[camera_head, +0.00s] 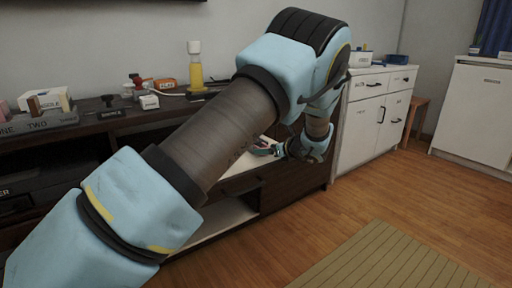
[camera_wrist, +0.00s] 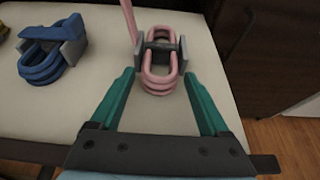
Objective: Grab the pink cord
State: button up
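The pink cord (camera_wrist: 158,83) lies coiled on a pale shelf surface, with a grey clip-like piece (camera_wrist: 160,45) around its middle and a pink strand running up out of view. My gripper (camera_wrist: 159,92) is open in the wrist view. Its two teal fingers stand on either side of the near loops of the pink cord, with a gap on both sides. In the head view my gripper (camera_head: 278,150) reaches into the dark cabinet's shelf area, small and partly covered by my arm. I cannot make out the pink cord clearly there.
A blue coiled cord (camera_wrist: 42,60) with a grey-blue clip lies left of the pink one on the pale shelf (camera_wrist: 105,30). A dark cabinet panel (camera_wrist: 270,50) stands close on the right. Several items, including a yellow bottle (camera_head: 195,75), stand on the cabinet top.

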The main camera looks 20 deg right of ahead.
jog(key=c, duration=1.1)
